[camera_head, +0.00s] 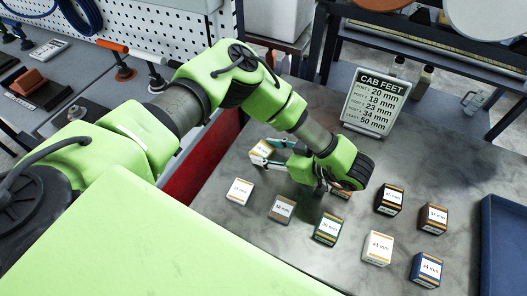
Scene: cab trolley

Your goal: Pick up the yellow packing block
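A small block with a yellowish face and a pale label (262,148) sits on the grey table near its left edge. It is the most yellow block that I can make out. My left gripper (261,151) reaches to it from the right, with its fingers apart, one on the far side and one on the near side of the block. I cannot tell whether the fingers touch it. The fingers partly cover the block. My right gripper is not in view.
Several other labelled blocks stand nearby, among them a white one (240,191), a green one (327,229) and a blue one (426,269). A "CAB FEET" sign (376,103) stands at the back. A blue tray (503,240) is at the right. A red panel (205,160) borders the table's left side.

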